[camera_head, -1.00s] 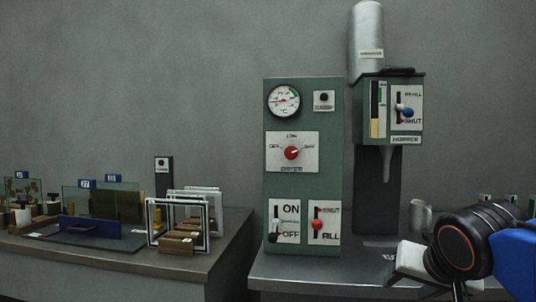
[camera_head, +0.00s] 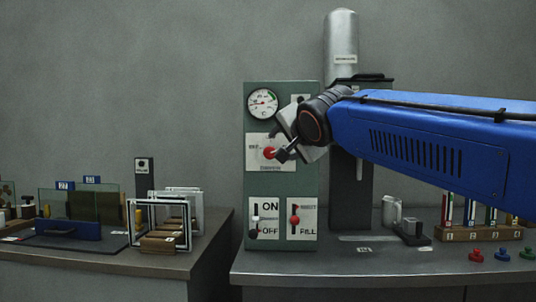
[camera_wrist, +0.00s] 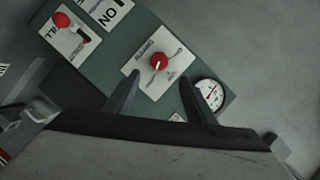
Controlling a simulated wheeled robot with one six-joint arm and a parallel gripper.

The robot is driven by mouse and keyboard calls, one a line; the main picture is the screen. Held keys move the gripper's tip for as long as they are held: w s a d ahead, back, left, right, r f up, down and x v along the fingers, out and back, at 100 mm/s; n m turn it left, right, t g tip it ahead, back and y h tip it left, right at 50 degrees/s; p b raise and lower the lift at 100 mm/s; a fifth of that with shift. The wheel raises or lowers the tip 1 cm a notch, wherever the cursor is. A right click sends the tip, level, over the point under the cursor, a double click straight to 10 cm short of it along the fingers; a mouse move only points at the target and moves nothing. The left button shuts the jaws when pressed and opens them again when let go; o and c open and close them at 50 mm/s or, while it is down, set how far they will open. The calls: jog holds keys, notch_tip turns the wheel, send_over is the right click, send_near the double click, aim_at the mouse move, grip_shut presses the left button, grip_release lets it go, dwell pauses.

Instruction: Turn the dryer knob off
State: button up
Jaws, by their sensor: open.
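The dryer knob (camera_head: 270,153) is a red round knob on a white plate (camera_head: 256,141) in the middle of a green panel (camera_head: 283,215). In the wrist view the knob (camera_wrist: 159,61) shows just beyond and between my two fingertips, with a pale pointer mark on it. My gripper (camera_head: 282,153) is at the knob's right in the head view, and its fingers (camera_wrist: 158,80) are apart with nothing between them. In the head view my gripper hides the right part of the plate, including its right-hand label. I cannot tell whether a finger touches the knob.
A gauge (camera_head: 263,103) is above the plate. An ON/OFF lever (camera_head: 254,220) and a red FILL lever (camera_head: 294,219) are below it. A metal cylinder (camera_head: 341,45) stands behind my arm. Small frames (camera_head: 160,222) stand on the left bench; coloured knobs (camera_head: 502,254) lie at right.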

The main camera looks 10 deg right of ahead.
aim_at(271, 152)
jog(key=x, duration=1.3)
jog(key=shift+w+d+f, duration=0.1)
jog(key=shift+w, duration=0.25)
jog(key=c, duration=1)
jog(key=shift+c, duration=0.2)
